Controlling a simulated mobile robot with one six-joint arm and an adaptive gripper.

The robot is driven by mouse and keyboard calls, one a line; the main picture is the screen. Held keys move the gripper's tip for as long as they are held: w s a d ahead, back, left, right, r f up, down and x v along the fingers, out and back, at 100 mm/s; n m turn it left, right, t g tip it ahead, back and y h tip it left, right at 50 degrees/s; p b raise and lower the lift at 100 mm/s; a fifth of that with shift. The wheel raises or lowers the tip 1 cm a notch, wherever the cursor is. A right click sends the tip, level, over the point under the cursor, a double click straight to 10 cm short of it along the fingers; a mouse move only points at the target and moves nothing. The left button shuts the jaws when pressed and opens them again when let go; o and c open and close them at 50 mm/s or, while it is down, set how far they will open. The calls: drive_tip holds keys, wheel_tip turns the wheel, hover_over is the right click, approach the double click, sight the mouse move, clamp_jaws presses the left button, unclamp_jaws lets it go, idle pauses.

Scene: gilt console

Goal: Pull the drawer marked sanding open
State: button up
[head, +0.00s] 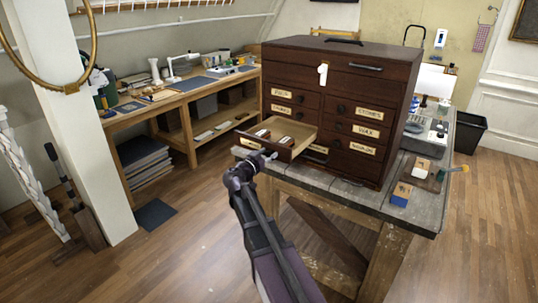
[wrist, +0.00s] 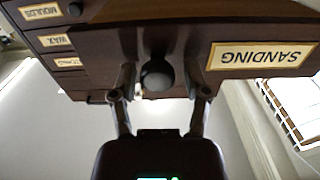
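The dark wooden chest (head: 335,70) stands on a workbench. Its bottom left drawer (head: 308,133) is pulled well out, with a few small pale and brown items inside. In the wrist view, which is upside down, the drawer's label (wrist: 262,55) reads SANDING. Its round dark knob (wrist: 157,76) lies between the fingertips of my gripper (wrist: 162,84), with a visible gap on each side. My gripper (head: 268,158) is at the drawer front in the head view, and the knob is hidden there. The fingers are apart.
Other labelled drawers, such as the wax drawer (head: 366,132), are shut. Small blocks and tools lie on the workbench top (head: 345,187) at the right. A long side bench (head: 190,97) stands at the left. The wooden floor (head: 180,250) in front is mostly clear.

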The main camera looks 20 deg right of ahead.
drive_tip(key=shift+s, duration=0.1)
idle(0.3)
drive_tip(key=shift+s+a, duration=0.1)
drive_tip(key=v, duration=1.1)
drive_tip(key=shift+s+a, duration=0.15)
drive_tip(key=shift+a, duration=0.1)
